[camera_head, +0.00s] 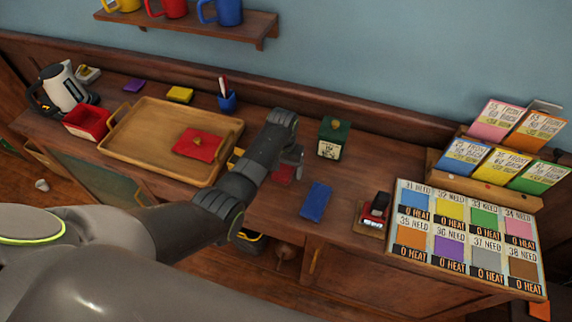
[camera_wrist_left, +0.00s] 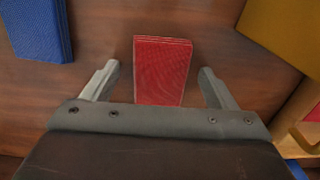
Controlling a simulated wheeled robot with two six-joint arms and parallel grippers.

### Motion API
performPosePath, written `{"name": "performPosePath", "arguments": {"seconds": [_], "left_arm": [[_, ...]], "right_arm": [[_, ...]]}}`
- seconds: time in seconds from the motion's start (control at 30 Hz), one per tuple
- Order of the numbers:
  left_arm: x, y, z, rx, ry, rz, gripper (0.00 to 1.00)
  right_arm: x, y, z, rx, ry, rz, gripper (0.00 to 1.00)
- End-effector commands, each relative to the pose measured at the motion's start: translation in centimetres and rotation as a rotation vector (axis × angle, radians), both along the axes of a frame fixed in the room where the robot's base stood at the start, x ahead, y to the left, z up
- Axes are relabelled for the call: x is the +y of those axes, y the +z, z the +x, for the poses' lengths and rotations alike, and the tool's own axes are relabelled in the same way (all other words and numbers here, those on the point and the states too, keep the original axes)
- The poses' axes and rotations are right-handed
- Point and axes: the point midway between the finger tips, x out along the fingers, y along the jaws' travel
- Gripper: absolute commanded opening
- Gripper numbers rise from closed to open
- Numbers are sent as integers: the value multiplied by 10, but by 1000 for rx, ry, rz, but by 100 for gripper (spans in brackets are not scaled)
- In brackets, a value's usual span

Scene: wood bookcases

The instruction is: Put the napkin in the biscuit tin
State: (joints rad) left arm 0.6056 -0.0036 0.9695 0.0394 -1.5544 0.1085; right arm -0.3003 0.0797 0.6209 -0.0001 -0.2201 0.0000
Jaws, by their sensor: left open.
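A folded red napkin (camera_wrist_left: 163,70) lies flat on the wooden counter. My left gripper (camera_wrist_left: 160,72) is open, with one finger on each side of the napkin and a gap to each. In the head view the napkin (camera_head: 283,174) is partly hidden by my left gripper (camera_head: 292,162). A folded blue napkin (camera_head: 316,202) lies to its right. An open red box (camera_head: 88,122), which looks like the biscuit tin, stands at the left end of the counter. A red lid with a knob (camera_head: 199,145) lies on the wooden tray (camera_head: 150,167). My right gripper is not in view.
A green tin with a knob (camera_head: 333,138) stands just behind my left gripper. A kettle (camera_head: 65,88) is beside the red box. A pen cup (camera_head: 227,102), a stamp (camera_head: 375,210) and a card board (camera_head: 465,238) are also on the counter.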

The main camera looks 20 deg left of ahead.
Motion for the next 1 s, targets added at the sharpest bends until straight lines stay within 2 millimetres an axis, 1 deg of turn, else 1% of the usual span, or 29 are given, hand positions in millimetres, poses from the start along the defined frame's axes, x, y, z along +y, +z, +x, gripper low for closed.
{"name": "performPosePath", "arguments": {"seconds": [0.27,0.6,0.67,0.87,1.0], "left_arm": [[0,-3,0,0,-1,0,80],[0,-2,0,0,0,0,36],[0,-2,0,-1,0,0,29],[0,-1,0,-1,0,0,28],[0,8,1,-3,0,0,28]], "right_arm": [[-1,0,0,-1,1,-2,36],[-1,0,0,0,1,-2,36],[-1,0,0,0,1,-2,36],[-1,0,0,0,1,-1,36],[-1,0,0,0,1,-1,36]]}}
